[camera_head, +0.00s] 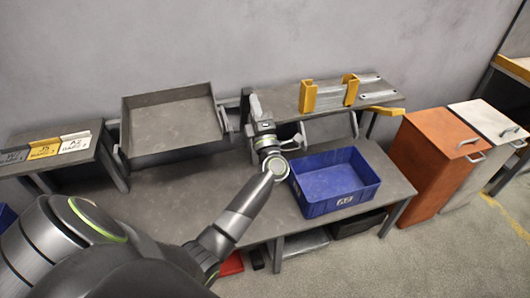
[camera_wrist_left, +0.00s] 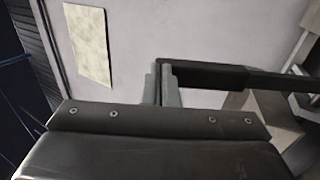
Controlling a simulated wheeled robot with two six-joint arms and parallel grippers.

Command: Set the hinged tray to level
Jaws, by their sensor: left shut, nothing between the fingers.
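The grey hinged tray (camera_head: 172,122) stands at the back of the bench in the head view, left of my left gripper. It has raised side and back walls and looks empty. Its floor appears sloped toward me, though the exact angle is hard to tell. My left gripper (camera_head: 254,104) is shut and empty, just right of the tray's right side, near a small bracket there. In the left wrist view the closed fingertips (camera_wrist_left: 161,84) are beside a dark bar (camera_wrist_left: 215,76); whether they touch it I cannot tell. My right gripper is not in view.
A blue crate (camera_head: 312,205) sits on the bench (camera_head: 165,205) right of my forearm. A raised shelf (camera_head: 277,104) with yellow brackets (camera_head: 308,97) is behind it. Labelled blocks (camera_head: 44,149) lie on the left shelf. Orange (camera_head: 432,165) and white bins stand at right.

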